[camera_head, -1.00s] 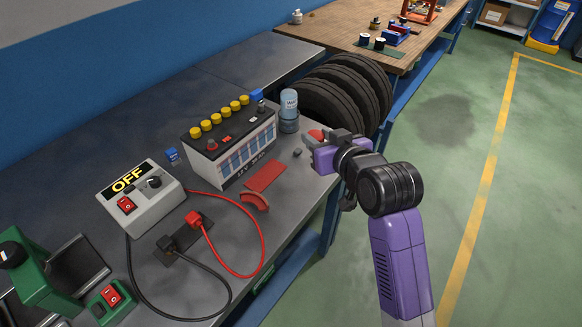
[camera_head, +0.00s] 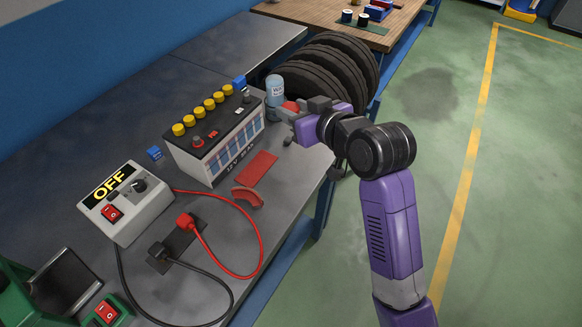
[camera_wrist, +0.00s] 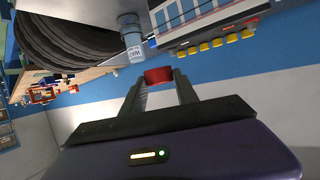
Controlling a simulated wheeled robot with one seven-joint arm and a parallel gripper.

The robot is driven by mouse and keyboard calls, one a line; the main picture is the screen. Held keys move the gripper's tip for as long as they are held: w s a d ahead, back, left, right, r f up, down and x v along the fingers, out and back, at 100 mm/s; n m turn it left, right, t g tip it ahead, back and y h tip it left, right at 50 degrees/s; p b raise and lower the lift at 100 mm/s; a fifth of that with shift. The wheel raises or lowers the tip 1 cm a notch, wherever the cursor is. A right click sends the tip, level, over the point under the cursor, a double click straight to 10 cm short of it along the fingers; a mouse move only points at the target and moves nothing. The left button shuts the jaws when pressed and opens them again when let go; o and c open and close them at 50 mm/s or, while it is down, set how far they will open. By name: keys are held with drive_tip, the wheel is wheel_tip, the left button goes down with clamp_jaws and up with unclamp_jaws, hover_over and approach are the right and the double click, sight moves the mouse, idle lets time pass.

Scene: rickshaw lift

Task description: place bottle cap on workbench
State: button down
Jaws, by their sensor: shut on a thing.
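The red bottle cap (camera_wrist: 158,76) is between my two fingertips in the wrist view, and my gripper (camera_wrist: 159,84) is shut on it. In the head view the cap (camera_head: 291,106) shows partly behind the fingers of my gripper (camera_head: 286,113), over the far right end of the workbench (camera_head: 225,225). The clear water bottle (camera_head: 275,90) with a white label stands upright just left of and behind the gripper. It also shows in the wrist view (camera_wrist: 131,35). Whether the cap touches anything below it cannot be told.
A battery (camera_head: 215,135) with yellow caps stands left of the bottle. A red flat plate (camera_head: 257,169), a red curved piece (camera_head: 247,197) and a small dark piece (camera_head: 287,141) lie on the bench. A control box (camera_head: 125,205) reads OFF. Tyres (camera_head: 330,75) stand beyond the bench end.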

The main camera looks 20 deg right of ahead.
sight(295, 175)
wheel_tip(295, 175, down, 19)
drive_tip(key=shift+f, duration=0.2)
idle(0.3)
drive_tip(key=shift+f, duration=0.1)
drive_tip(key=shift+f, duration=0.15)
drive_tip(key=c, duration=0.9)
unclamp_jaws()
drive_tip(key=shift+s, duration=0.15)
drive_tip(key=shift+s, duration=0.35)
drive_tip(key=shift+r+b+v, duration=0.15)
drive_tip(key=shift+b+v, duration=0.15)
drive_tip(key=shift+v, duration=1.45)
drive_tip(key=shift+r+b+v, duration=0.2)
drive_tip(key=shift+b+v, duration=0.1)
drive_tip(key=shift+v, duration=1.45)
drive_tip(key=shift+a, duration=0.1)
